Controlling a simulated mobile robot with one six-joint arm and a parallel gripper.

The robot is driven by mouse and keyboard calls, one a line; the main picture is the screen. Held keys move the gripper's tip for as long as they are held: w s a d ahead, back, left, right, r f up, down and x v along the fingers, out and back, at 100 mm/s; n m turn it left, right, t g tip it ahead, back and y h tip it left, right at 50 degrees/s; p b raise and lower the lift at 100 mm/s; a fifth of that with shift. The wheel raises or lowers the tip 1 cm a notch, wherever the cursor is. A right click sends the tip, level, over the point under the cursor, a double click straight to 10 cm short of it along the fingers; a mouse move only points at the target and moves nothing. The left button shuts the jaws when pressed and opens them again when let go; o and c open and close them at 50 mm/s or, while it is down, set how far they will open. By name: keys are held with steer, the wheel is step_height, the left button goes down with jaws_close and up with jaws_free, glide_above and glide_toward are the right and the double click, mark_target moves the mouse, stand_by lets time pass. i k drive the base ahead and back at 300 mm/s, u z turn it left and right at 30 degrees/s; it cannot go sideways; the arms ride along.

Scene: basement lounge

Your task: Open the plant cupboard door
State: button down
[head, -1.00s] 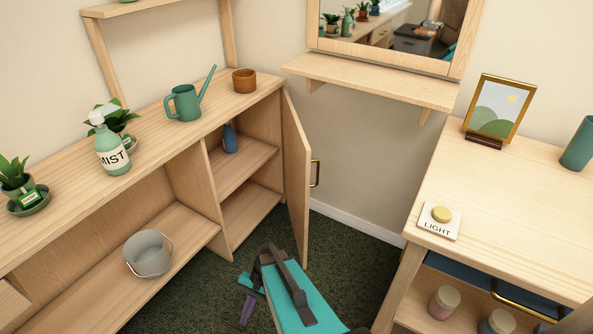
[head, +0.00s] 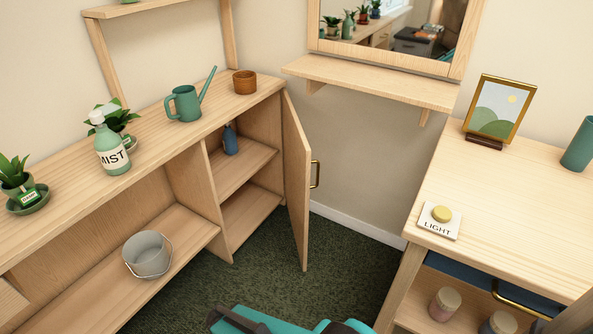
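The plant cupboard door (head: 297,185) is a pale wooden panel on the right end of the long cabinet. It stands swung well open, with a brass handle (head: 315,174) on its right-hand face. The compartment (head: 240,165) behind it is exposed, with a blue bottle (head: 230,140) on its upper shelf. Part of my teal arm shows at the bottom edge of the head view, apart from the door. My gripper is out of the picture, so its fingers cannot be seen.
A grey bucket (head: 148,256) stands on the open lower shelf to the left. A watering can (head: 184,104) and mist bottle (head: 110,149) stand on the cabinet top. A wooden desk (head: 520,190) is at right. Dark green carpet (head: 345,255) lies clear between.

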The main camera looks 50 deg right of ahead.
mark_target(298, 161)
steer(key=z, duration=0.05)
steer(key=k, duration=1.2)
steer(key=u, duration=0.85)
steer(key=i, duration=1)
steer(key=u, duration=0.05)
